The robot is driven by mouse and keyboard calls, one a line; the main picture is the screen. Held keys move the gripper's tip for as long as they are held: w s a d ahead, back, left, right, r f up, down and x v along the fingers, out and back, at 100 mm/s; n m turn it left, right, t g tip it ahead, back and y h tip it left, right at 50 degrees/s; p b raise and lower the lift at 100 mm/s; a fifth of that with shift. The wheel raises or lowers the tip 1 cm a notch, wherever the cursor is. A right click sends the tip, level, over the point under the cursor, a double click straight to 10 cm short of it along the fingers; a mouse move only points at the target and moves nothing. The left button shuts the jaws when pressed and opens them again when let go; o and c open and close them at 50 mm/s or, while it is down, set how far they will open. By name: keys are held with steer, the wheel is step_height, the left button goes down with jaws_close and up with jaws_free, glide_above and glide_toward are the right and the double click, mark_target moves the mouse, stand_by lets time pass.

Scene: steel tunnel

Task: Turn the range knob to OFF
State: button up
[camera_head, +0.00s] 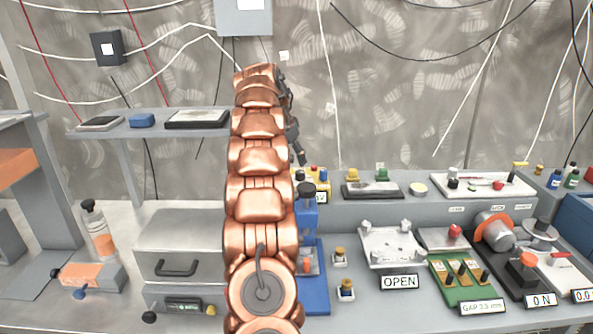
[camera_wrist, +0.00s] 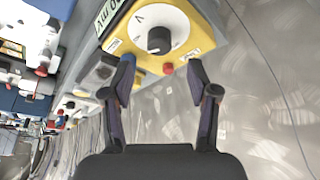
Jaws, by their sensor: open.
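In the wrist view, a yellow meter (camera_wrist: 205,30) has a white round dial face with a dark range knob (camera_wrist: 160,40) at its centre. Small markings ring the dial; which one the knob points to is too small to tell. My gripper (camera_wrist: 160,66) is open, its two dark fingers apart on either side below the knob, with nothing between them. A small red part (camera_wrist: 168,69) sits on the meter's near edge. In the head view, my copper arm hides most of the meter; a bit of yellow (camera_head: 314,174) shows beside it. My gripper there is mostly hidden behind the arm.
A blue press-like stand (camera_head: 316,280) stands right of my arm. A white plate labelled OPEN (camera_head: 375,245), a green gap board (camera_head: 466,290) and a grey drawer box (camera_head: 180,245) occupy the bench. Wires hang on the wall behind.

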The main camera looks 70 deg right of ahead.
mark_target(300, 172)
steer(key=shift+p+x, duration=0.45)
steer(key=shift+x, duration=2.7)
jaws_close()
